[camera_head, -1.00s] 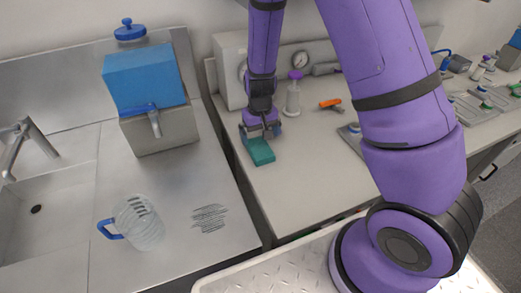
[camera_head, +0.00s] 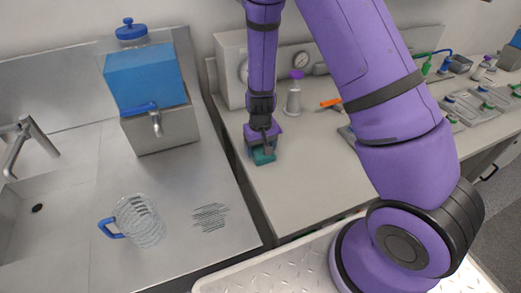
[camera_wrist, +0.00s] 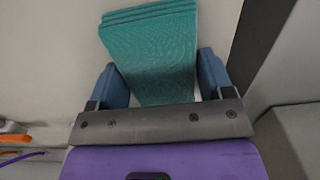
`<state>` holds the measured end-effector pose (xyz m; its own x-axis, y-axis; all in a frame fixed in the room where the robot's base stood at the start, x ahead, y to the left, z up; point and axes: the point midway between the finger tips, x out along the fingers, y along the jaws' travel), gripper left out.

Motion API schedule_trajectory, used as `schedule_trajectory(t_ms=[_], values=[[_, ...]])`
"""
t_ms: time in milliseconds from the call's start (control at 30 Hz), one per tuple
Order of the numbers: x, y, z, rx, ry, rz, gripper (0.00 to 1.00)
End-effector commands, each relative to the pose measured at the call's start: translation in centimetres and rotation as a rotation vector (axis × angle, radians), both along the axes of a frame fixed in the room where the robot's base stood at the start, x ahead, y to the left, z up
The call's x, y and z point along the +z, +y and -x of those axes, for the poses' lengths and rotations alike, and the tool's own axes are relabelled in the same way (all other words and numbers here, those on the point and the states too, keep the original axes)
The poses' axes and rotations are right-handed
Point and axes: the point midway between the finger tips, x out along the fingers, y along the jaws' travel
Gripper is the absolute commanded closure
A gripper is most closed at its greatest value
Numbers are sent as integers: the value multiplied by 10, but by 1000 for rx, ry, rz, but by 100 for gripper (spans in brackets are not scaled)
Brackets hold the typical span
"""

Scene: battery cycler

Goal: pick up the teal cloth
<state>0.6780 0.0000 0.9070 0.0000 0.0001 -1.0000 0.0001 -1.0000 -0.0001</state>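The teal cloth (camera_wrist: 153,48) is a folded stack lying on the light bench top; in the head view its end (camera_head: 263,157) shows just below my gripper. My gripper (camera_wrist: 166,80) points down over the cloth in the wrist view. Its two blue fingers stand apart, one on each side of the cloth. A narrow gap shows beside the right finger, and the left finger is at or near the cloth's edge. Whether either finger touches the cloth is not clear. In the head view my gripper (camera_head: 262,148) covers most of the cloth.
The bench's left edge and a gap to the steel sink counter (camera_head: 185,185) lie close to the cloth. A white bottle with a purple cap (camera_head: 294,95) and an orange-handled tool (camera_head: 330,104) stand behind right. A clear pitcher (camera_head: 140,220) is on the counter.

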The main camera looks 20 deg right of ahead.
Motion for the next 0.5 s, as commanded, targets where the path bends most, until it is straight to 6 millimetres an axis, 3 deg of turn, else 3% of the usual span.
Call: schedule_trajectory(t_ms=[500], values=[[12, 0, 0, 0, -2, 0, 49]])
